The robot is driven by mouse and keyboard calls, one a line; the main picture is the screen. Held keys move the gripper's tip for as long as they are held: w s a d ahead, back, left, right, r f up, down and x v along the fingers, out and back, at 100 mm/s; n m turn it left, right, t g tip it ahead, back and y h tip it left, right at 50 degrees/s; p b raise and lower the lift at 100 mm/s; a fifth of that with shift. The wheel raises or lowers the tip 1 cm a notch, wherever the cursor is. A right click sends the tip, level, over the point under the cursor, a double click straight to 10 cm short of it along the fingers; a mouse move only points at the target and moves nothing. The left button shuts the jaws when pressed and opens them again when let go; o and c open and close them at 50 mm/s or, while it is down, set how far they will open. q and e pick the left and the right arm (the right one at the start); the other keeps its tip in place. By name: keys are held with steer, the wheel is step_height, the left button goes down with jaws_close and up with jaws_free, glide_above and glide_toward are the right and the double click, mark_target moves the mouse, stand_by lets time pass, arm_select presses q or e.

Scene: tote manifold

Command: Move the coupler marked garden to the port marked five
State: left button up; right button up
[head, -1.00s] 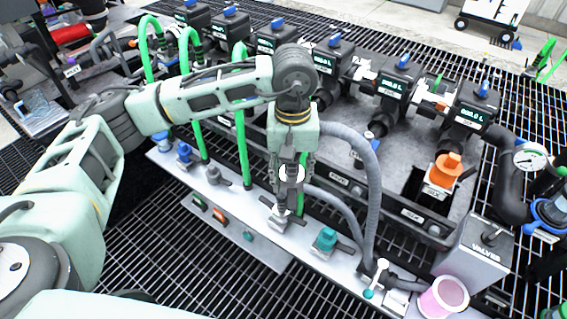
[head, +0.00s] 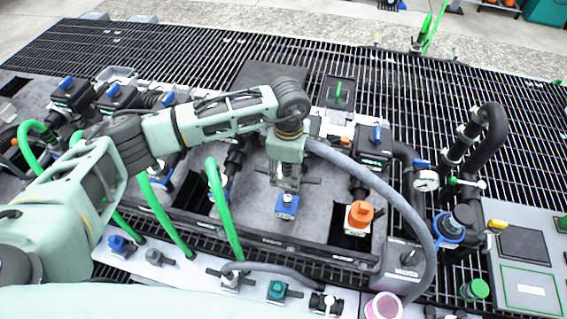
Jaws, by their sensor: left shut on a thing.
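My left gripper (head: 287,183) points down over the grey manifold deck, left of the orange coupler (head: 360,214). It is shut on a coupler that is mostly hidden between the jaws; its marking cannot be read. A thick grey hose (head: 385,190) arches from beside the wrist to the lower right. A blue square fitting (head: 287,206) shows just below the jaws; I cannot tell whether they touch. The port marks, including five, are too small to read. My right gripper is not in view.
A front rail carries a blue coupler (head: 120,245) and a teal coupler (head: 278,290). Green hoses (head: 222,210) rise at the left. A grey box marked valves (head: 402,262), a pink-rimmed cup (head: 384,306) and a gauge (head: 427,181) stand at the right.

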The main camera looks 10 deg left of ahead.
mark_target(287, 198)
arm_select(q)
steer(key=shift+s+d+f+b, duration=0.1)
steer(key=shift+f+b, duration=0.2)
steer(key=shift+f, duration=0.1)
steer(key=shift+f+b, duration=1)
steer(key=shift+f, duration=0.95)
step_height(287, 198, down, 7)
steer(key=b, duration=0.6)
steer(key=shift+f+b, duration=0.1)
steer(key=shift+b, duration=0.3)
steer(key=o, duration=1.5)
steer(key=shift+o, duration=0.2)
